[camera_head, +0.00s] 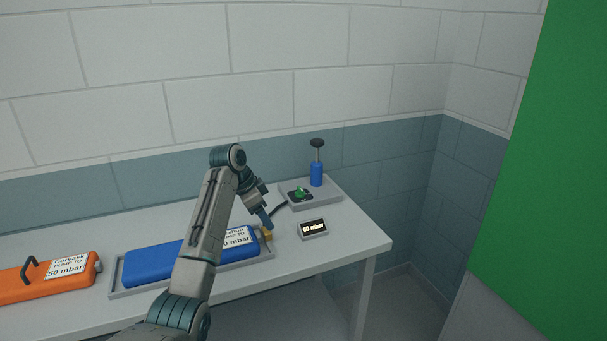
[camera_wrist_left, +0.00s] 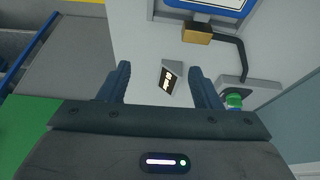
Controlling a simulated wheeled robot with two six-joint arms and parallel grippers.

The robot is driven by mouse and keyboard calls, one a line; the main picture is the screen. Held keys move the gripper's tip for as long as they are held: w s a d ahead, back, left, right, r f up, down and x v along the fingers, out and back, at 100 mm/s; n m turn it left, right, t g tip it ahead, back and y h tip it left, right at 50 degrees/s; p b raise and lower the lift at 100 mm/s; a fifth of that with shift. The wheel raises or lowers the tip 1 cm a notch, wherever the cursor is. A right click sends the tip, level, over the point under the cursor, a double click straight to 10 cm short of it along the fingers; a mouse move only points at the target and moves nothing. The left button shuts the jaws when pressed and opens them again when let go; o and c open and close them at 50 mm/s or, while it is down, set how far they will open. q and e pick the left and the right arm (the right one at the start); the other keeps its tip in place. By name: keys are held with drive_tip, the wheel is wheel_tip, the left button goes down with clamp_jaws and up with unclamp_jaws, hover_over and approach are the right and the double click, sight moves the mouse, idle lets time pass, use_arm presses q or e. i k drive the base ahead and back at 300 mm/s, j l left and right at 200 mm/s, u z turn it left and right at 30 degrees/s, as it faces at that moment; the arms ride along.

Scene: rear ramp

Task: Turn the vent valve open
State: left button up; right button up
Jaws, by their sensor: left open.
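A green valve knob (camera_head: 300,191) sits on a dark plate on a grey pump base (camera_head: 330,188). A blue pump cylinder (camera_head: 317,173) with a black handle stands upright beside it. My left gripper (camera_head: 266,219) points down in front and to the left of the knob, close to the brass block on the blue case's end. In the left wrist view my left gripper (camera_wrist_left: 158,76) is open and empty. My right gripper is not in view.
A blue case (camera_head: 160,262) lies in a grey tray (camera_head: 118,287), its label partly hidden by my arm. A dark hose (camera_wrist_left: 241,58) runs from the brass block (camera_wrist_left: 197,32) toward the knob. A display (camera_head: 313,228) reads 60 mbar. An orange case (camera_head: 25,284) lies left.

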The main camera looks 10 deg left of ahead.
sight(300, 193)
drive_tip(key=i, duration=0.9)
